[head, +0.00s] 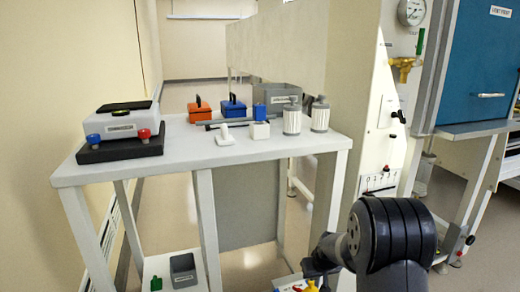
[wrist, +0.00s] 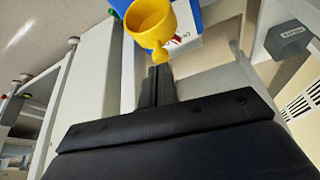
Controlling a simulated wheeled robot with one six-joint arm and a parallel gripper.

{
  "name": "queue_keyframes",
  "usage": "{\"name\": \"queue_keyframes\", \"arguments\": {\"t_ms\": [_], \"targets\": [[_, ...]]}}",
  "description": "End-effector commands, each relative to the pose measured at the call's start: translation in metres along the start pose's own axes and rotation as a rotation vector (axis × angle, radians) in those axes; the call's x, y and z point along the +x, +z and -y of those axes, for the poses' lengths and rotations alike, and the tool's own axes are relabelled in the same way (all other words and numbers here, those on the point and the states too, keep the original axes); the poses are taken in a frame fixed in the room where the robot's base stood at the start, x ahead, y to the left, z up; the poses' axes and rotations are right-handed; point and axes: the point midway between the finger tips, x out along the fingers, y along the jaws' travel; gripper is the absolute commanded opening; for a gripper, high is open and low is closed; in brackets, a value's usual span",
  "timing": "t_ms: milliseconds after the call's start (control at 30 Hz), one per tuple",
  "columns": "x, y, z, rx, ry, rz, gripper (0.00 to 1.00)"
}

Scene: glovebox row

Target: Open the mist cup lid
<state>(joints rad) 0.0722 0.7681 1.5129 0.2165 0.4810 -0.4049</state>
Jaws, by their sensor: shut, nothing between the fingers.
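A yellow round cup-like part (wrist: 150,20) with a small knob on its near side shows at the top of the wrist view, beside a blue and white body with a printed label. I cannot tell whether this is the mist cup or its lid. My gripper (wrist: 160,70) is shut and empty, its narrow fingertips pointing toward the knob; I cannot tell whether they touch it. In the head view a small yellow and red item (head: 307,286) sits low at the bottom edge, close to my arm and partly cut off.
The white bench (head: 230,148) carries a white instrument (head: 122,122) on a black base, orange (head: 199,109) and blue boxes and white canisters (head: 292,118). A grey bin (head: 183,270) stands on the lower shelf. A blue-fronted cabinet (head: 480,60) stands at right.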

Motion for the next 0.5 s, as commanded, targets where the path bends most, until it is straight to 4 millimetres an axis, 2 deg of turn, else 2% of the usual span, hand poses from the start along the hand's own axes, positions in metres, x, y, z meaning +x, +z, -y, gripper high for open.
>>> {"name": "queue_keyframes", "arguments": {"t_ms": [33, 133, 500], "targets": [[0.008, 0.001, 0.000, 0.000, 0.000, 0.000, 0.00], [0.014, 0.000, 0.000, 0.000, 0.000, 0.000, 0.00], [0.018, 0.001, 0.000, 0.000, 0.000, 0.001, 0.00]]}}
